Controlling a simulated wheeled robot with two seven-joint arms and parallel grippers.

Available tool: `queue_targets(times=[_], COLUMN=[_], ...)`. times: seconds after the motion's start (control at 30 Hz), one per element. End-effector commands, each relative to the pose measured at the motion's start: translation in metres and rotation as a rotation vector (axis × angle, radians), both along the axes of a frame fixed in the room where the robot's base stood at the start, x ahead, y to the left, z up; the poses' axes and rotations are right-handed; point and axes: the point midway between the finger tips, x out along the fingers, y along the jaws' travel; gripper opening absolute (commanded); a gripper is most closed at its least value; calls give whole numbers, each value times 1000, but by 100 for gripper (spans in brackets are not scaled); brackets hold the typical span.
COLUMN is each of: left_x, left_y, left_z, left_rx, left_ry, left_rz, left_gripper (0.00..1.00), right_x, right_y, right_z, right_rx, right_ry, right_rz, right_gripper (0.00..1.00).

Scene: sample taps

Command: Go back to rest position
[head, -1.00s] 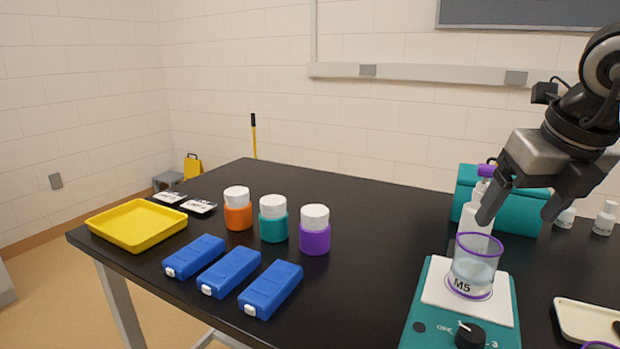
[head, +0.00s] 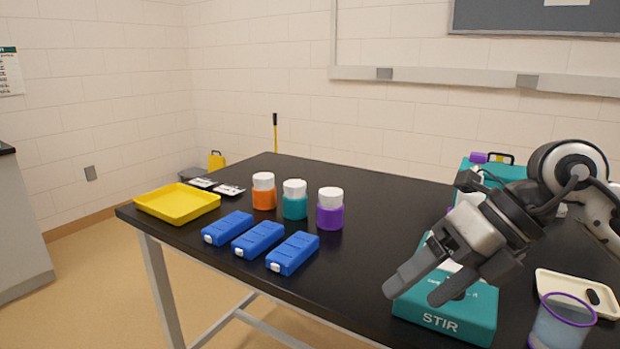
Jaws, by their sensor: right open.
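My right gripper (head: 413,293) is open, with nothing between its fingers. It points down and left, in front of the teal stirrer (head: 447,312) marked STIR in this view. The arm hides most of the stirrer's top; a bit of purple and clear beaker rim (head: 466,199) shows behind it. I cannot tell how far above the stirrer the gripper is. My left gripper is not in view.
On the black table (head: 385,205) are a yellow tray (head: 178,203), orange, teal and purple jars (head: 330,210) and blue boxes (head: 293,253). A purple-rimmed beaker (head: 562,322) and a cream tray (head: 578,290) are at right. A teal case (head: 480,175) stands behind.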

Motion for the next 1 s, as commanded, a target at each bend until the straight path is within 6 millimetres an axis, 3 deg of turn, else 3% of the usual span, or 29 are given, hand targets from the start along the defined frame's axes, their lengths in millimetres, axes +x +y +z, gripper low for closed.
queue_targets(times=[0.1, 0.23, 0.37, 0.47, 0.57, 0.67, 0.8, 0.9, 1.0], left_x=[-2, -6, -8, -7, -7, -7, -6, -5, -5], left_y=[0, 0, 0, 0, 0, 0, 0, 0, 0], left_z=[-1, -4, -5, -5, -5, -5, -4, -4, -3], left_rx=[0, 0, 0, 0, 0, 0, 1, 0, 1], left_ry=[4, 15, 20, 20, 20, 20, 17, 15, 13], left_rz=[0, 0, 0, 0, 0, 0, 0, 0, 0], left_gripper=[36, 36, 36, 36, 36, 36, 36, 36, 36], right_x=[-31, -56, -47, -22, 0, 2, -27, -59, -90], right_y=[60, 106, 110, 91, 62, 34, 13, 7, 6], right_z=[-12, 6, 21, 7, -39, -110, -200, -249, -283], right_rx=[333, 819, 1276, 1561, 1755, 1830, 1771, 1674, 1569], right_ry=[131, 315, 516, 679, 847, 1013, 1204, 1314, 1406], right_rz=[114, 104, -103, -391, -770, -1194, -1674, -1935, -2126], right_gripper=[80, 80, 80, 80, 80, 80, 80, 80, 80])
